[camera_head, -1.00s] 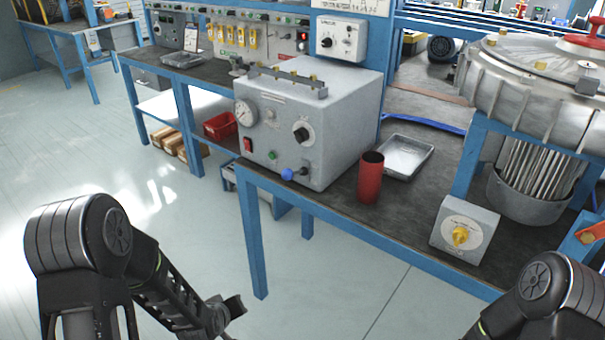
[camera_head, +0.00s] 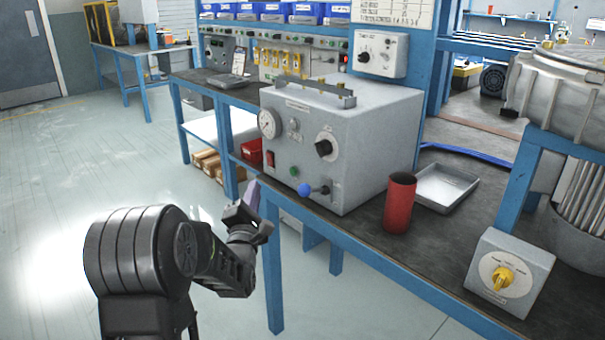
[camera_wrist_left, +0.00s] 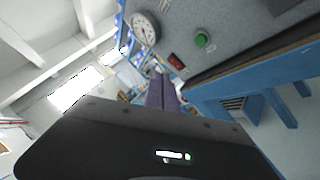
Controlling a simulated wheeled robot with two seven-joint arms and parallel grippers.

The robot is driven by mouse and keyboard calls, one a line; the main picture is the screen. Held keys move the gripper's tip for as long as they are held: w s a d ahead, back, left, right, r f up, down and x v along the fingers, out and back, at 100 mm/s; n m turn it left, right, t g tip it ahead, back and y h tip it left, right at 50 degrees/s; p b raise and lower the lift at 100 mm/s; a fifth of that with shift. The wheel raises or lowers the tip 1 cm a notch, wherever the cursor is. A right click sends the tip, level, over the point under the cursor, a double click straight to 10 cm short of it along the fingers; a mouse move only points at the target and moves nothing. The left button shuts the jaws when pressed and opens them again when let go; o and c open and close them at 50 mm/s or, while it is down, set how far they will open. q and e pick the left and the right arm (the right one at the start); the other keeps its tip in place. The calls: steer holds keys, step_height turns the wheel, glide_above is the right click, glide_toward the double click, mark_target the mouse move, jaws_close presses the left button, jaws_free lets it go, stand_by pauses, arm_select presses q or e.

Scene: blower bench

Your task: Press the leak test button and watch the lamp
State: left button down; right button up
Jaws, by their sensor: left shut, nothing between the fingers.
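A grey box-shaped tester (camera_head: 335,135) stands on the bench. Its front carries a round gauge (camera_head: 269,124), a red switch (camera_head: 270,158), a green button (camera_head: 293,171), a black knob (camera_head: 324,148) and a blue ball-ended lever (camera_head: 305,190). In the left wrist view the green button (camera_wrist_left: 201,40) and gauge (camera_wrist_left: 146,29) show at the top. My left gripper (camera_head: 252,195) is shut and empty, in front of and below the tester's left side, apart from it. Its fingers show in the left wrist view (camera_wrist_left: 162,92). I cannot tell which part is the lamp. My right gripper is out of view.
A red cup (camera_head: 399,203) and a metal tray (camera_head: 446,186) stand right of the tester. A small box with a yellow knob (camera_head: 508,273) is near the bench's front edge. The blue bench edge (camera_head: 375,262) runs below the tester. Open floor lies left.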

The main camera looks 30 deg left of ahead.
mark_target(294, 172)
arm_select(q)
steer(key=shift+w+d+f, duration=0.1)
stand_by(0.3)
steer(key=w+d, duration=0.2)
steer(key=w, duration=0.6)
steer(key=shift+w+d, duration=0.2)
steer(key=shift+d, duration=0.05)
stand_by(2.0)
steer(key=shift+w+d+b, duration=0.1)
steer(key=shift+w+b, duration=0.25)
steer(key=shift+b, duration=0.5)
